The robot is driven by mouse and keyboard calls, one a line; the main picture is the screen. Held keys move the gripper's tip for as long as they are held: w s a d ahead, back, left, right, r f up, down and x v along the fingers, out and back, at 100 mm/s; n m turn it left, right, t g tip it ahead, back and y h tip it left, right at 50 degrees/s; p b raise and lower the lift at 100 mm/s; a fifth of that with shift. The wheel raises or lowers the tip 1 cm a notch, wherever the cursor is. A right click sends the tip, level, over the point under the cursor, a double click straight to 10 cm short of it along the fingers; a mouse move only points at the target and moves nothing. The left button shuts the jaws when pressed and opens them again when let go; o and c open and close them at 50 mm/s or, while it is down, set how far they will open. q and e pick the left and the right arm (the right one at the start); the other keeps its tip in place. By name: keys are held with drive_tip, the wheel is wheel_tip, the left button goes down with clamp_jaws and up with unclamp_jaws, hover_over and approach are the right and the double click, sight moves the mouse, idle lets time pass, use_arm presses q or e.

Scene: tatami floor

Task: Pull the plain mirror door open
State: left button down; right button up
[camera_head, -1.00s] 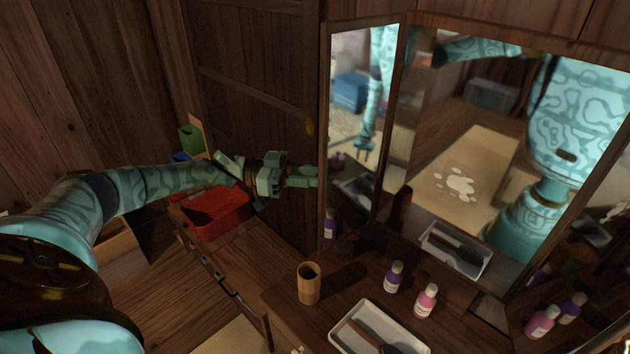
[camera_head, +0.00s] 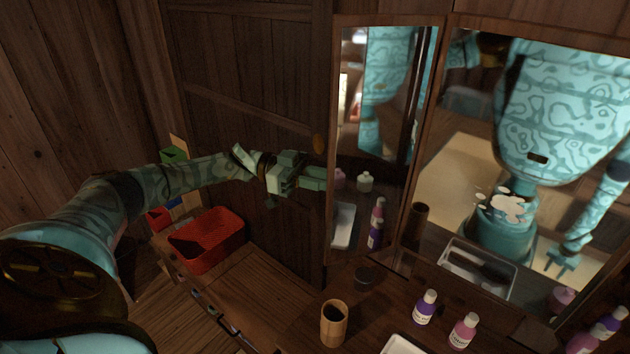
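The mirror door (camera_head: 375,150) is the narrow left mirror panel, with a dark wooden frame. It stands at an angle to the wide middle mirror (camera_head: 480,130). My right gripper is not directly in view; a hand shows only as a reflection in the middle mirror.
A dark wooden panel (camera_head: 240,100) stands behind my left arm. A red tray (camera_head: 220,240) sits on the lower cabinet. On the counter are a wooden cup (camera_head: 334,323), a purple bottle (camera_head: 425,307), a pink bottle (camera_head: 464,331) and a white tray (camera_head: 402,345).

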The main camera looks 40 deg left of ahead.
use_arm(q)
drive_tip(key=shift+w+d+r, duration=0.1)
drive_tip(key=shift+w+r, duration=0.15)
drive_tip(key=shift+r, duration=0.05)
drive_tip(key=c, duration=1.3)
unclamp_jaws()
drive_tip(key=shift+w+d, duration=0.1)
drive_tip(key=shift+o, duration=0.2)
drive_tip(key=shift+w+d, duration=0.25)
drive_tip(key=shift+d, duration=0.05)
drive_tip(key=shift+s+d, duration=0.1)
drive_tip(key=shift+s, duration=0.05)
drive_tip(key=shift+a, duration=0.2)
